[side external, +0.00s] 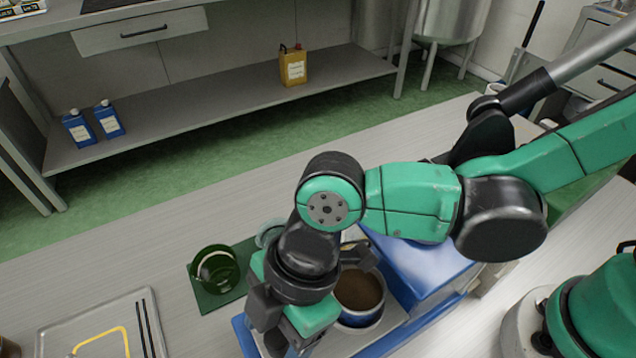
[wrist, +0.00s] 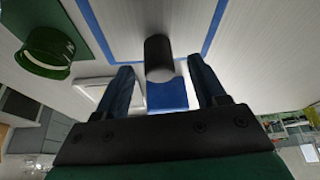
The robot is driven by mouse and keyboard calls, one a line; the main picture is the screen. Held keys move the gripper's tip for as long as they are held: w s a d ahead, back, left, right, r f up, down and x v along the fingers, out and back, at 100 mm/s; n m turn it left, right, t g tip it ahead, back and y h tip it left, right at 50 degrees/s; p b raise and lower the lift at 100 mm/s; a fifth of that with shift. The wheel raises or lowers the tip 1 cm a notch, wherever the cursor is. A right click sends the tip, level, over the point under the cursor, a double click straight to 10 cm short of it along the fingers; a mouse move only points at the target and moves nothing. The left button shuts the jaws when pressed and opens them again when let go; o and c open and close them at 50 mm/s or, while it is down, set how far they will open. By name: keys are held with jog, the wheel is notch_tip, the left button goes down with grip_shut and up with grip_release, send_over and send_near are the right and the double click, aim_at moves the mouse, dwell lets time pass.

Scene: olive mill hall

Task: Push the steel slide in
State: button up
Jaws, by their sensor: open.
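My gripper (side external: 278,338) points down at the near end of a blue-edged unit in the side external view. In the wrist view my gripper (wrist: 160,70) is open, its two fingers apart. A short black cylinder (wrist: 158,50) with a grey end shows between them; contact cannot be told. A pale steel-looking surface (wrist: 150,15) lies inside a blue border (wrist: 100,40). In the side view a pale plate (side external: 385,332) shows beside my gripper. I cannot tell for sure which surface is the steel slide. My arm and gripper hide much of the unit.
A round container with brown contents (side external: 358,288) stands right beside my gripper, near a blue block (side external: 415,265). A green round item (side external: 213,268) sits on a green mat (side external: 235,262) to the left. A tray (side external: 62,335) with a yellow-framed tool lies farther left.

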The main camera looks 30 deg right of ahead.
notch_tip(320, 180, up, 19)
dwell(0.5)
jog(key=shift+r, duration=0.1)
notch_tip(320, 180, down, 14)
jog(key=n+h, duration=0.3)
jog(key=h, duration=0.1)
jog(key=shift+n+t, duration=0.3)
jog(key=shift+t, duration=0.1)
jog(key=shift+h, duration=0.3)
jog(key=shift+d+f, duration=0.1)
jog(key=shift+f, duration=2.95)
grip_shut()
